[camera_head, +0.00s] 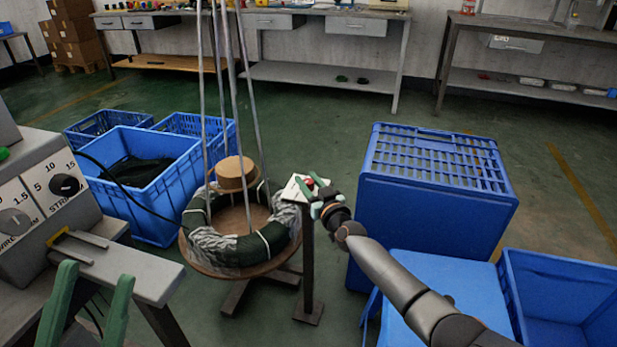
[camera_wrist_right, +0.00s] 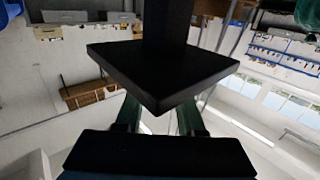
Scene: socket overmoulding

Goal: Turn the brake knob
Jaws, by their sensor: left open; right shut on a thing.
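A post (camera_head: 308,255) with a small white top plate (camera_head: 294,188) stands right of the wire reel. A small red part (camera_head: 309,182), probably the brake knob, shows on the plate beside the right fingers. My right gripper (camera_head: 313,194) reaches it from the lower right and is shut on the knob, which its fingers mostly hide. In the right wrist view, the dark underside of the plate (camera_wrist_right: 160,75) hides the fingertips and the grip. My left gripper (camera_head: 97,272) is open and empty at the lower left, in front of the stripping machine.
The reel (camera_head: 195,255) carries a wrapped cable coil, with thin rods rising above it. The machine (camera_head: 35,185) with dials stands left. Blue crates stand behind the reel (camera_head: 150,200) and at the right (camera_head: 430,215). Green floor is open toward the back benches.

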